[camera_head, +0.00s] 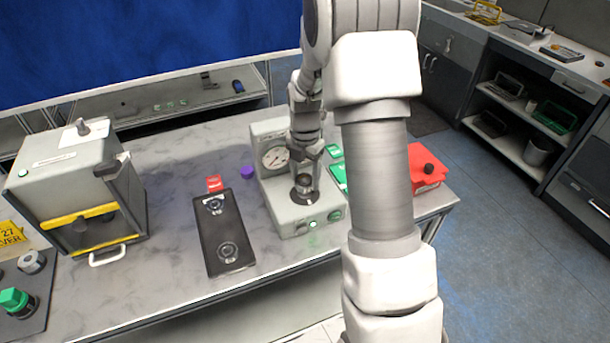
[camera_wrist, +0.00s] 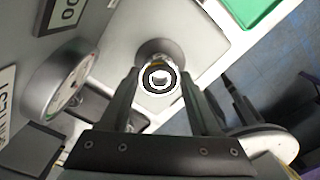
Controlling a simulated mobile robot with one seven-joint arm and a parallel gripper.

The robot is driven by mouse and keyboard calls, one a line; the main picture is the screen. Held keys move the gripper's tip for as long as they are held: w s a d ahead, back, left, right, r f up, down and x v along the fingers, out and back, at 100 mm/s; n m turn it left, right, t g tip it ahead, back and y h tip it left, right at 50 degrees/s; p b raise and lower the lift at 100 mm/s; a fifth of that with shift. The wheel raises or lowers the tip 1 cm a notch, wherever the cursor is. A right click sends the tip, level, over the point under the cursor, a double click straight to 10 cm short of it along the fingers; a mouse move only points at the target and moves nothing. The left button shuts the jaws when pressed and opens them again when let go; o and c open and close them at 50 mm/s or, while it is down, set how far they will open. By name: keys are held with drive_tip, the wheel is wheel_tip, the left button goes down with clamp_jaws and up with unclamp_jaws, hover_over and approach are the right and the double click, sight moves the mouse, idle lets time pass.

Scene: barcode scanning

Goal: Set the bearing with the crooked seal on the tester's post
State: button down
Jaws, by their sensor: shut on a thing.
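The tester (camera_head: 285,212) is a pale grey unit with a round dial gauge (camera_head: 275,157) and a dark round seat (camera_head: 306,197) on its base. My gripper (camera_head: 305,176) points down over this seat. In the wrist view its two fingers (camera_wrist: 160,78) are shut on a small bearing (camera_wrist: 159,84), a ring with black and white circles. The bearing is in line with the tester's post (camera_wrist: 157,51), which is largely hidden. I cannot tell whether it rests on the post or how its seal sits. A black tray (camera_head: 208,238) left of the tester shows two round places.
A grey machine with a yellow-edged opening (camera_head: 75,190) stands at the left. A red card (camera_head: 214,183) and purple cap (camera_head: 246,172) lie behind the tray. Green pieces (camera_head: 338,174) and a red box (camera_head: 425,168) are right of the tester. Bare table lies around the tray.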

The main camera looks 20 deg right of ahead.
drive_tip(key=shift+f+b, duration=0.85)
drive_tip(key=shift+f, duration=0.25)
idle(0.6)
drive_tip(key=shift+c, duration=0.2)
unclamp_jaws()
drive_tip(key=shift+o, duration=0.2)
wheel_tip(320, 180, up, 8)
drive_tip(key=p, duration=0.5)
drive_tip(key=shift+f, duration=0.2)
